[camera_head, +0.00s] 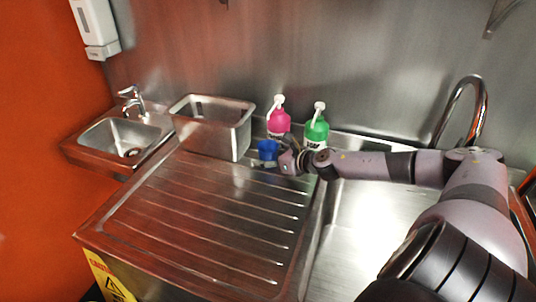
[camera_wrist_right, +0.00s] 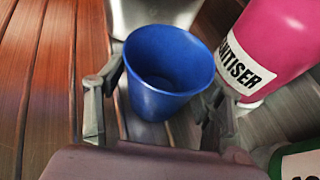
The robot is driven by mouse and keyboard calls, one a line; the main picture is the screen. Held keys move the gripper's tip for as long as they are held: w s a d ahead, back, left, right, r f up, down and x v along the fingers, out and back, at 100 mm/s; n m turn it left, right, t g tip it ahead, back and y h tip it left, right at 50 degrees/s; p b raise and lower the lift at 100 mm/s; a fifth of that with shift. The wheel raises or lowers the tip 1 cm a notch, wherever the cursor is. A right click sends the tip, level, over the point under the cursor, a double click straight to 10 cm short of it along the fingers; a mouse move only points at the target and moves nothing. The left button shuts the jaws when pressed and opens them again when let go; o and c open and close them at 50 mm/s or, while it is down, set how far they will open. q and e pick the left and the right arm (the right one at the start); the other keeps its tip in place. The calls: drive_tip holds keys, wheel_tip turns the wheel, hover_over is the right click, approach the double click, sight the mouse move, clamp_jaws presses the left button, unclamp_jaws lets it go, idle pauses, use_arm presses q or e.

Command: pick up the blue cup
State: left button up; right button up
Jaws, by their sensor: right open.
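The blue cup (camera_head: 268,150) stands upright on the steel drainboard (camera_head: 200,215), between the steel container and the bottles. In the right wrist view the cup (camera_wrist_right: 168,72) sits between the two open fingers of my right gripper (camera_wrist_right: 165,100). One finger is at its left side and the other at its lower right; I cannot tell whether either touches it. In the head view my right gripper (camera_head: 283,158) reaches in from the right, beside the cup, and partly covers that area. My left gripper is not in view.
A pink sanitiser bottle (camera_head: 278,122) stands close behind the cup; it also shows in the wrist view (camera_wrist_right: 272,45). A green bottle (camera_head: 316,130) is to its right. A steel container (camera_head: 215,135) stands left. The front drainboard is clear; a sink basin (camera_head: 365,220) lies right.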

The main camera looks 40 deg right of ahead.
drive_tip(key=shift+c, duration=0.3)
drive_tip(key=c, duration=1.1)
drive_tip(key=shift+r, duration=0.15)
drive_tip(key=shift+a+r, duration=0.15)
drive_tip(key=shift+r, duration=0.15)
wheel_tip(320, 180, up, 6)
drive_tip(key=shift+r+p, duration=0.1)
drive_tip(key=shift+p, duration=0.95)
drive_tip(key=s+a, duration=0.3)
drive_tip(key=a, duration=0.2)
drive_tip(key=s+a+b, duration=0.1)
drive_tip(key=s+a, duration=0.2)
drive_tip(key=a, duration=0.3)
drive_tip(key=s+a+b, duration=0.1)
drive_tip(key=s+a, duration=0.2)
drive_tip(key=a, duration=0.3)
drive_tip(key=shift+a, duration=0.2)
drive_tip(key=shift+s, duration=0.1)
idle(0.6)
